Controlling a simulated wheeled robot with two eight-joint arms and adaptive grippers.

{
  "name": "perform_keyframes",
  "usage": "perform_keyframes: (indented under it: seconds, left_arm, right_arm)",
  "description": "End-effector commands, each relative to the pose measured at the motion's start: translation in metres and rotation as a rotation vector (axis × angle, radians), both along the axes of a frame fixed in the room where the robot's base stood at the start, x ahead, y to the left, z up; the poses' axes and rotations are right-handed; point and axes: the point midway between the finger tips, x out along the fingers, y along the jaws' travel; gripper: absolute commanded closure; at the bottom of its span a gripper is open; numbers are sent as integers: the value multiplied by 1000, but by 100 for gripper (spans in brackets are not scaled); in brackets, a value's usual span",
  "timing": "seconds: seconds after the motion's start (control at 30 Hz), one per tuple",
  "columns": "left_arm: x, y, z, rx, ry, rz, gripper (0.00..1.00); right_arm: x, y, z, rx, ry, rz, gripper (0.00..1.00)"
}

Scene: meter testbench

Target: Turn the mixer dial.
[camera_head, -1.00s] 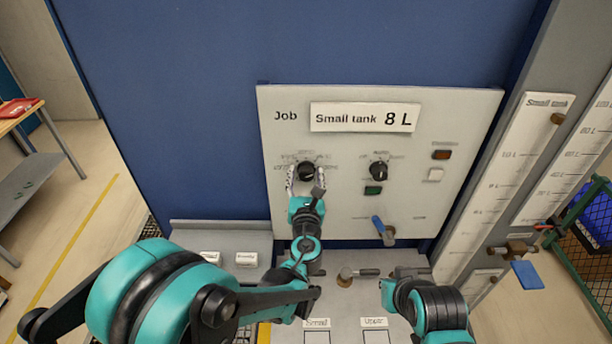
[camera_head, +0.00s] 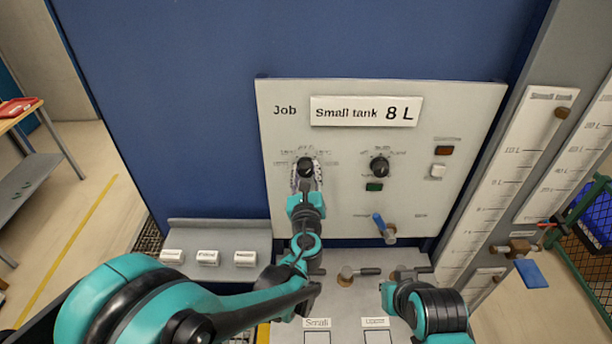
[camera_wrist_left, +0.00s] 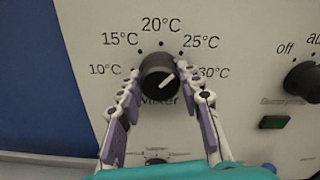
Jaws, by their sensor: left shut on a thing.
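The mixer dial (camera_head: 305,165) is a round black knob at the left of the grey panel. In the left wrist view the dial (camera_wrist_left: 160,72) has a white pointer line aimed up and right, roughly between the 25°C and 30°C marks. "Mixer" is printed below it, partly hidden. My left gripper (camera_head: 306,172) is shut on the dial, with one finger on each side; the fingers also show in the left wrist view (camera_wrist_left: 160,80). My right arm shows at the lower right, but its fingers are not visible.
Right of the mixer dial are a second black dial (camera_head: 380,166), a green button (camera_head: 374,187) and a blue-handled lever (camera_head: 379,222). A job sign (camera_head: 365,112) reads "Small tank 8 L". A shelf (camera_head: 200,228) with white labelled blocks is at lower left.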

Motion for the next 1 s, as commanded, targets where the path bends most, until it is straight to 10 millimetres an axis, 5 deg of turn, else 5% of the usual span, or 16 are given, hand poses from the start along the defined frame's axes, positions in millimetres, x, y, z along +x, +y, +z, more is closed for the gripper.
perform_keyframes:
  seconds: [0.6,1.0]
  left_arm:
    - [0,0,-1,-539,0,0,94]
    - [0,0,0,-709,0,0,94]
  right_arm:
    - [0,0,-26,0,0,0,100]
    - [0,0,-31,0,0,0,100]
